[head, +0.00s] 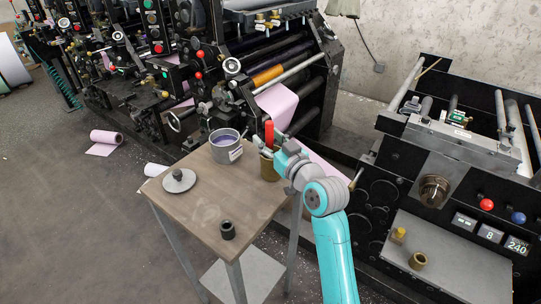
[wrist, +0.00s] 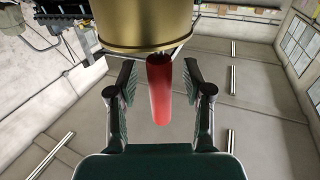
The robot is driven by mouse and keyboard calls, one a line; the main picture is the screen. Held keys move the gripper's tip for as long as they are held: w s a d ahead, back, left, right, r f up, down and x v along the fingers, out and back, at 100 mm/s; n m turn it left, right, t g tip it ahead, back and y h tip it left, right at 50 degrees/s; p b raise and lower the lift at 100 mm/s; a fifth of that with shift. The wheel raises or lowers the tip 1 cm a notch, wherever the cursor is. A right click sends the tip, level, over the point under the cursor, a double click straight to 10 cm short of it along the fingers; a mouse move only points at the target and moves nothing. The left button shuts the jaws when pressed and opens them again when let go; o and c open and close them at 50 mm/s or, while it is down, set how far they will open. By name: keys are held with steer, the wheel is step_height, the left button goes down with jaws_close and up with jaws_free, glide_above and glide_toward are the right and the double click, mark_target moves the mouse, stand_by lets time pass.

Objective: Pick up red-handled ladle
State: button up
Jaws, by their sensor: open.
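The red handle (head: 269,132) of the ladle stands upright out of a brass-coloured can (head: 268,170) on the small wooden table. The ladle's lower part is hidden in the can. My gripper (head: 268,149) is at the can's top, beside the handle in the head view. In the wrist view, which looks upside down, the red handle (wrist: 160,90) shows between the two dark fingers of my gripper (wrist: 160,82), with a gap on each side. The brass can (wrist: 150,25) fills the top of that view. The fingers are open and hold nothing.
The wooden table (head: 195,200) also holds a grey pot of purple ink (head: 225,147), a round lid (head: 179,180) and a dark ring (head: 227,230). Black printing machinery (head: 200,70) stands close behind. A black console (head: 440,190) stands right. The floor at left is mostly clear.

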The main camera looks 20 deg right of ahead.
jaws_close()
